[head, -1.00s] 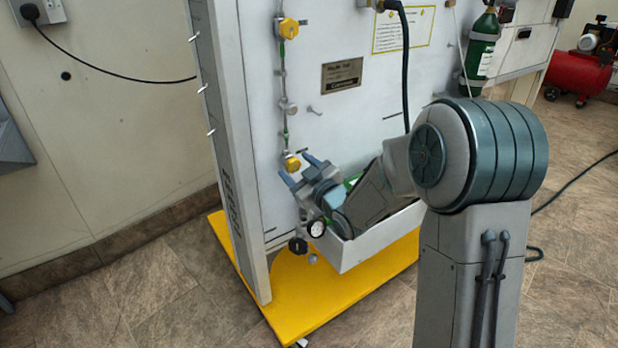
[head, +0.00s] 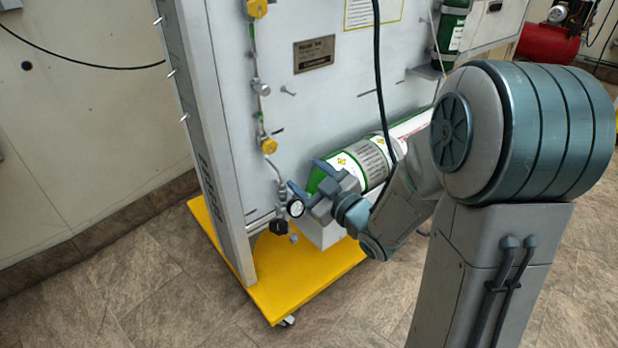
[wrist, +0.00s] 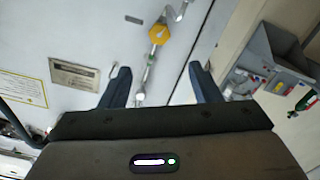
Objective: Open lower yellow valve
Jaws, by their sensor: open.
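The lower yellow valve (head: 268,146) sits on the thin vertical pipe near the left edge of the white panel. It also shows in the wrist view (wrist: 158,34), beyond the fingers and roughly between their lines. My gripper (head: 307,177) is open, with nothing between its blue-grey fingers. In the head view it is to the right of and below the valve, apart from it. The fingers also show in the wrist view (wrist: 160,86). The valve's handle position is too small to tell.
An upper yellow valve (head: 257,9) is on the same pipe. A round gauge (head: 295,208) and a black knob (head: 278,227) are below. A green and white cylinder (head: 360,163) lies behind my gripper. A black hose (head: 378,80) hangs down the panel. The yellow base (head: 262,300) juts out.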

